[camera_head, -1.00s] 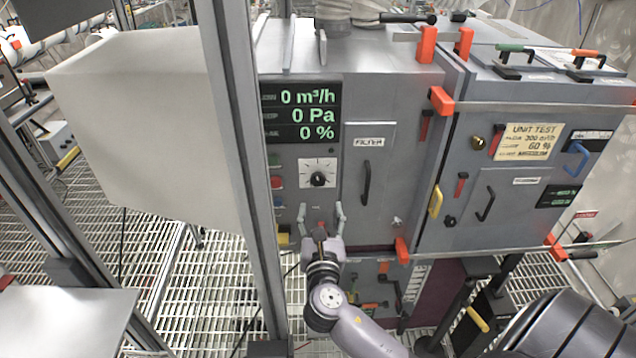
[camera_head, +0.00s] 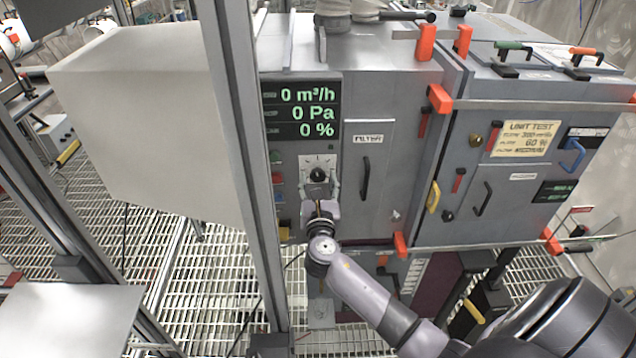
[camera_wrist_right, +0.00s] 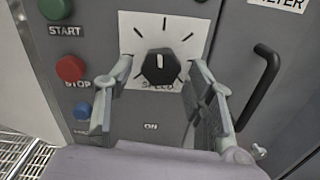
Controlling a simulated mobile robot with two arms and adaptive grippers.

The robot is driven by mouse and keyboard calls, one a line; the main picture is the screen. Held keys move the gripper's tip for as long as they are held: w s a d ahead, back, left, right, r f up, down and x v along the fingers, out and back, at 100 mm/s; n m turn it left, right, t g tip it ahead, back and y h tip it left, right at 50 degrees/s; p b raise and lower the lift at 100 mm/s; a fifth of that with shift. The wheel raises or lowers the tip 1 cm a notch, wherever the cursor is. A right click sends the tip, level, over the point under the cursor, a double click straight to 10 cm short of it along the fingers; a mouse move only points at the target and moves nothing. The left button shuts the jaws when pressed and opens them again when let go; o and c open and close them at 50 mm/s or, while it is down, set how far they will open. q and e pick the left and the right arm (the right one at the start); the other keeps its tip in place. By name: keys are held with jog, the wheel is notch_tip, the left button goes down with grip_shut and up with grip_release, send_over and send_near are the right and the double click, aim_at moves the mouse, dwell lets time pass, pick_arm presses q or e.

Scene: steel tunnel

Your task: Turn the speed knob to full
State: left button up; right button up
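The speed knob (camera_head: 318,175) is a black dial on a white scale plate, on the grey cabinet front below the display. In the right wrist view the knob (camera_wrist_right: 160,68) has its white pointer line facing up, and the word under it is partly hidden. My right gripper (camera_head: 319,188) is in front of and just below the knob. In the right wrist view its two fingers (camera_wrist_right: 163,82) are spread apart, one on each side of the knob, with gaps visible. The gripper is open and empty. My left gripper is not in view.
The display (camera_head: 301,112) reads 0 m³/h, 0 Pa and 0 %. Green START (camera_wrist_right: 57,8), red STOP (camera_wrist_right: 70,68) and blue (camera_wrist_right: 83,110) buttons lie left of the knob. A filter door handle (camera_wrist_right: 258,88) is on the right. A metal post (camera_head: 240,150) stands nearby.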

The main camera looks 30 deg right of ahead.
jog(key=c, duration=1)
jog(key=shift+f, duration=0.1)
jog(key=m+b, duration=0.2)
jog(key=m, duration=0.1)
jog(key=shift+m, duration=0.4)
jog(key=m+b, duration=0.1)
jog(key=m, duration=0.2)
jog(key=m+b, duration=0.2)
jog(key=m, duration=0.1)
jog(key=shift+w+a, duration=0.15)
jog(key=m+b, duration=0.2)
jog(key=m, duration=0.3)
jog(key=shift+m+b, duration=0.3)
jog(key=shift+b, duration=0.05)
jog(key=m, duration=0.2)
jog(key=m+b, duration=0.1)
jog(key=m, duration=0.1)
jog(key=shift+r, duration=0.3)
jog(key=shift+m, duration=0.3)
